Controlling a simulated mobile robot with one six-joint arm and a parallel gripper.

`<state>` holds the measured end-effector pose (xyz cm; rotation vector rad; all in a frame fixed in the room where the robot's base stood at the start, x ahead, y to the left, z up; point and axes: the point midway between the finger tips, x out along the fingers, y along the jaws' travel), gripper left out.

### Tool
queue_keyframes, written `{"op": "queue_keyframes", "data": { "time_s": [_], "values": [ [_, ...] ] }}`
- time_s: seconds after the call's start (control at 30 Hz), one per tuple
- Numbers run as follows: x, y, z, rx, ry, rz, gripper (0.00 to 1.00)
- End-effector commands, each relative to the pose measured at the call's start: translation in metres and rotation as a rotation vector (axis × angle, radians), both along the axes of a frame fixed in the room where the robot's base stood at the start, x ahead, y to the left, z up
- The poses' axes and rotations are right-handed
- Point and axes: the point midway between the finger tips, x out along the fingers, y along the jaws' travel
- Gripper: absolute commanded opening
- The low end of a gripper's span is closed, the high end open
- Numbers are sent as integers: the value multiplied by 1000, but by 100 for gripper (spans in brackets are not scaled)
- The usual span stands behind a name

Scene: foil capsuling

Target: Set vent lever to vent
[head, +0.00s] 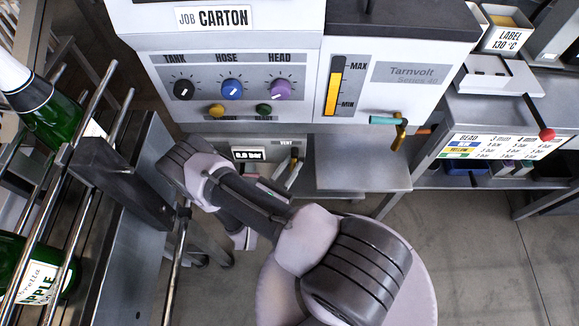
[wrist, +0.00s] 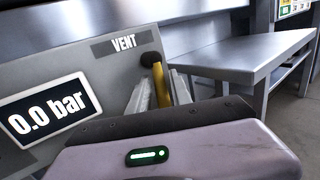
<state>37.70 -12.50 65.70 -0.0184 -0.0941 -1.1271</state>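The vent lever (wrist: 159,80) is yellow with a black knob and stands under the VENT label (wrist: 124,44) in the wrist view. In the head view the lever (head: 294,165) shows small beneath the machine's front, just beyond my arm. My gripper (wrist: 158,94) has its two pale fingers on either side of the lever's stem, apart from each other. The lever looks closer to the right finger; whether they touch is unclear. The lever's base is hidden behind my gripper's body. The pressure display (wrist: 45,112) left of the lever reads 0.0 bar.
Above is the control panel (head: 233,72) with TANK, HOSE and HEAD knobs and a MAX-MIN gauge (head: 336,86). A teal-handled brass valve (head: 392,121) sticks out to the right. A bare metal shelf (head: 362,178) lies below it. A rack with green bottles (head: 45,110) stands at left.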

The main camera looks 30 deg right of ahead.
Motion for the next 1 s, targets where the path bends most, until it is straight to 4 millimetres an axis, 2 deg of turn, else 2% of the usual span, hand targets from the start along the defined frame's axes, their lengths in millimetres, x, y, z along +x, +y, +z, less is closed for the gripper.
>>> {"op": "queue_keyframes", "data": {
  "time_s": [0.17,0.4,0.6,0.77,1.0],
  "values": [
    [-7,17,1,-1,1,7,25],
    [-33,72,-3,0,0,8,25],
    [-47,100,-8,0,-1,3,25],
    [-51,108,-10,1,0,1,25],
    [-51,108,-10,0,0,0,25]
  ]
}}
